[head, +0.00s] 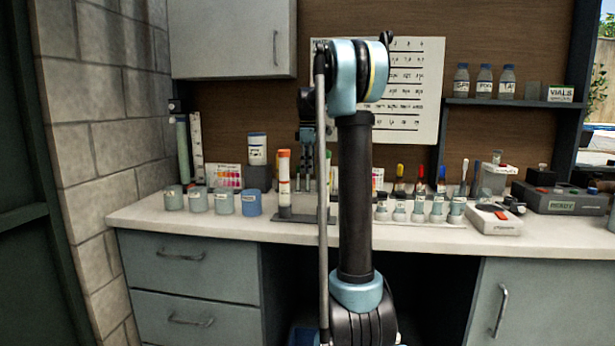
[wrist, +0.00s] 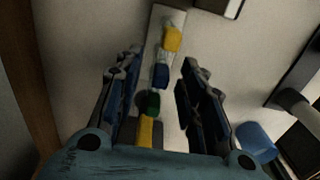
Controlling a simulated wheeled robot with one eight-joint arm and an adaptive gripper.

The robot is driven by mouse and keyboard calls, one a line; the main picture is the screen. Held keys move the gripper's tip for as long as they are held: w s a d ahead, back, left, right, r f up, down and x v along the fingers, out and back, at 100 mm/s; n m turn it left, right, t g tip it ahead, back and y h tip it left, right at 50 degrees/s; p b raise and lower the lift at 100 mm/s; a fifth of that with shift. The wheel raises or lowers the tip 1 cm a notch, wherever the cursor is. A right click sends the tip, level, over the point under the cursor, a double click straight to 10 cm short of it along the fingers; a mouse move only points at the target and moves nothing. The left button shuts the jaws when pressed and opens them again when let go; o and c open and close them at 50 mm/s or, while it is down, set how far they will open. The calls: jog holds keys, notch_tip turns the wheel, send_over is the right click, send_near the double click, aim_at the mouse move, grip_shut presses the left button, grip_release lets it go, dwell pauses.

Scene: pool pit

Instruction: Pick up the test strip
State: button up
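I cannot pick out the test strip with certainty. In the wrist view a pale long piece (wrist: 163,17) carries a row of coloured parts: yellow, blue, green and yellow. I cannot tell whether these are strip pads or caps. My gripper (wrist: 158,92) points down over this row. Its two dark fingers stand apart on either side, with nothing clearly held. In the head view my gripper (head: 306,138) is partly hidden behind my arm. It is above the back of the counter, behind an orange-capped tube (head: 284,180) in a dark rack (head: 270,229).
The white counter (head: 150,217) holds several small cups (head: 198,200) at left, a white bottle (head: 257,149), and small labelled bottles (head: 437,208). A white device (head: 493,220) and dark tester box (head: 561,199) are at right. A blue cup (wrist: 256,140) shows near my gripper.

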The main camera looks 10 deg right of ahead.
jog(key=c, duration=0.8)
jog(key=shift+o, duration=0.2)
jog(key=shift+r, duration=0.15)
